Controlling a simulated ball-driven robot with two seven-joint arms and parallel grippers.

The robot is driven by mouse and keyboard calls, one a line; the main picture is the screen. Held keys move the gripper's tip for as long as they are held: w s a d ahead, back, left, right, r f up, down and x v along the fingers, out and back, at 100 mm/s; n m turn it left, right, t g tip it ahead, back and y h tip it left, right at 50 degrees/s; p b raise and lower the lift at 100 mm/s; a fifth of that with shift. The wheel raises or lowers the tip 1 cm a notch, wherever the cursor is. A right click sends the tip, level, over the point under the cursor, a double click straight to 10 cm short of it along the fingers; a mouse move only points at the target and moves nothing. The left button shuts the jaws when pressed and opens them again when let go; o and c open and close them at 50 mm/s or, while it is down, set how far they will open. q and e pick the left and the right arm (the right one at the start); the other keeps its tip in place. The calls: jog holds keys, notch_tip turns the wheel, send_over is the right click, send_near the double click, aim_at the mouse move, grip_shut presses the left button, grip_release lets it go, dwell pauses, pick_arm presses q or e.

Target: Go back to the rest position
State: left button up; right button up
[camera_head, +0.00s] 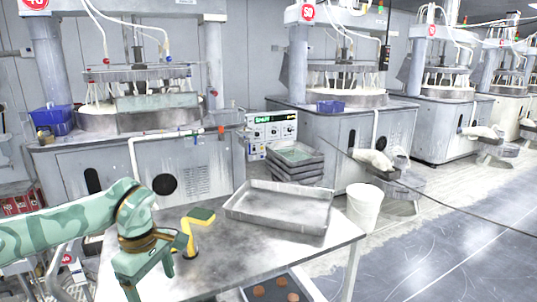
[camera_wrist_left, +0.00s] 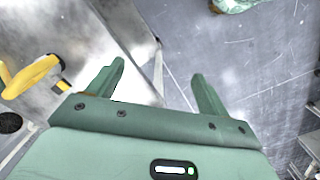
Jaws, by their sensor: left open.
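My left gripper (camera_head: 150,286) hangs at the front left corner of the metal table (camera_head: 240,245), jaws pointing down. In the left wrist view the gripper (camera_wrist_left: 157,82) has its two green fingers spread apart with nothing between them. A yellow and dark tool (camera_head: 190,232) with a flat head stands on the table just right of the gripper. It also shows in the left wrist view as a yellow piece (camera_wrist_left: 32,76) at the left, apart from the fingers. My right gripper is in neither view.
A grey metal tray (camera_head: 280,207) rests on the table's back right. Stacked trays (camera_head: 294,164) and a white bucket (camera_head: 364,207) stand beyond. Brown round pieces lie below the table's front edge. Polishing machines (camera_head: 340,140) line the back.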

pick_arm(q)
jog(key=d+f+n+t+h, duration=0.1)
jog(key=d+f+n+h, duration=1.25)
jog(key=d, duration=0.45)
jog(key=s+a+f+n+t+y, duration=0.1)
jog(key=a+f+n+t+y, duration=0.15)
jog(key=f+n+t, duration=0.45)
jog(key=s+a+f+n+t+y, duration=0.15)
jog(key=a+f+n, duration=0.25)
jog(key=f+n, duration=0.65)
jog(key=s+a+f+n+g+y, duration=0.1)
jog(key=s+a+f+n+y, duration=0.2)
jog(key=s+f+n, duration=0.3)
jog(key=s+a+f+n+g+y+p, duration=0.1)
jog(key=s+a+f+n+y, duration=0.1)
jog(key=s+a+f+n, duration=0.35)
jog(key=s+a+f+n+g+y, duration=0.1)
jog(key=s+a+f+n+y, duration=0.2)
jog(key=s+f, duration=0.5)
jog(key=s+a+f+n+g+y, duration=0.1)
jog(key=s+f+n+g, duration=0.1)
jog(key=s, duration=1.4)
jog(key=s+f+n+g+y, duration=0.1)
jog(key=s+n+g, duration=0.3)
jog(key=s, duration=1.2)
jog(key=shift+a+f+n, duration=0.35)
jog(key=shift+f+n, duration=0.05)
jog(key=shift+n, duration=0.85)
jog(key=shift+w+g, duration=0.1)
jog(key=shift+g, duration=0.15)
